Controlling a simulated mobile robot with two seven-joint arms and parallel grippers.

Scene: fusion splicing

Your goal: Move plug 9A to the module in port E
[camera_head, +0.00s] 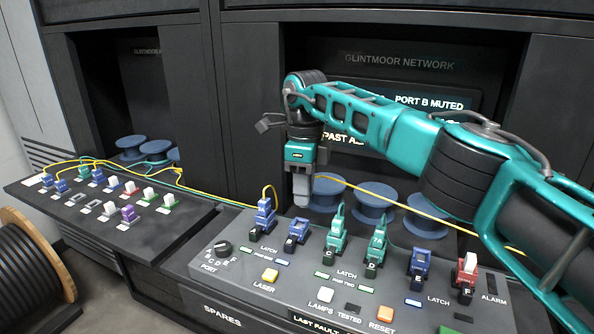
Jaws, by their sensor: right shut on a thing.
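My right gripper (301,190) is above the back edge of the console, pointing down, left of the middle. It is shut on a plug, taken to be plug 9A, that is mostly hidden by the fingers; its label cannot be read. A yellow cable runs from there to the right, behind my arm. The blue module in port E (420,261) sits on the console's right part, with no plug visible in it. The gripper is well to its left and higher. My left gripper is not in view.
The console carries a blue module with a yellow-cabled plug (265,217), another blue module (297,230), teal plugs in ports C (335,238) and D (375,243), and a red module in port F (466,272). Blue spools (372,203) stand behind. A spares shelf (110,235) is left.

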